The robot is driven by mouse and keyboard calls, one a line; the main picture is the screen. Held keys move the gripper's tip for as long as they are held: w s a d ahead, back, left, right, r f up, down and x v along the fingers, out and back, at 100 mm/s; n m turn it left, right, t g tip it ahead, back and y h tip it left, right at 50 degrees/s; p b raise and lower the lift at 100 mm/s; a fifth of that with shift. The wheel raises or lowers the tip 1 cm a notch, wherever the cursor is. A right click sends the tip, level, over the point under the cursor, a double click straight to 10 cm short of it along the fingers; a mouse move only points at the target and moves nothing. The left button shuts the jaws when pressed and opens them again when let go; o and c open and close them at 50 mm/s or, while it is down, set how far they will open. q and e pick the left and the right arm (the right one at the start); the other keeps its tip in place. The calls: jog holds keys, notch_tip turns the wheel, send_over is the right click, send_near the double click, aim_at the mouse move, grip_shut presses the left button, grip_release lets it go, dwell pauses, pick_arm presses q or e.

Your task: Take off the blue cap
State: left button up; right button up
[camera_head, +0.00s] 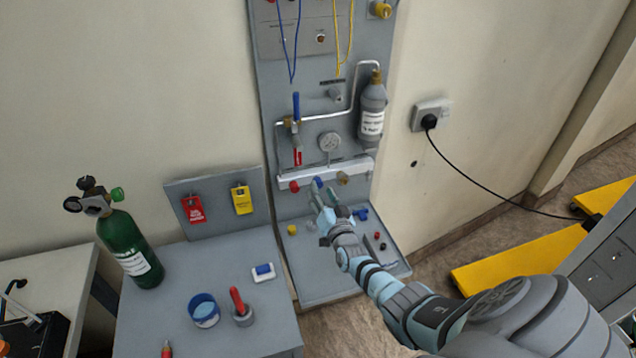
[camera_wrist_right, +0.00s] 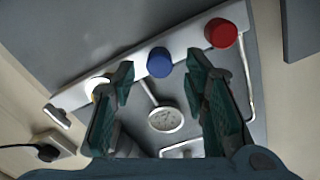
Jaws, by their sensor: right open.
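I see no contact with the cap. My left gripper is not in view.
Small blue, yellow and dark parts lie on the panel's shelf (camera_head: 320,288) below the gripper. A gauge (camera_head: 330,142) and a grey cylinder (camera_head: 372,110) are mounted above. A green cylinder (camera_head: 128,245), blue cup (camera_head: 204,310) and red-handled tool (camera_head: 240,306) stand on the left table.

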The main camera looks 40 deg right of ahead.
jog(key=m+b, duration=0.1)
jog(key=m, duration=0.2)
jog(key=shift+m, duration=0.3)
jog(key=shift+m+b, duration=0.45)
jog(key=shift+m, duration=1.25)
jog(key=m+b, duration=0.1)
jog(key=m, duration=0.1)
jog(key=shift+m, duration=0.7)
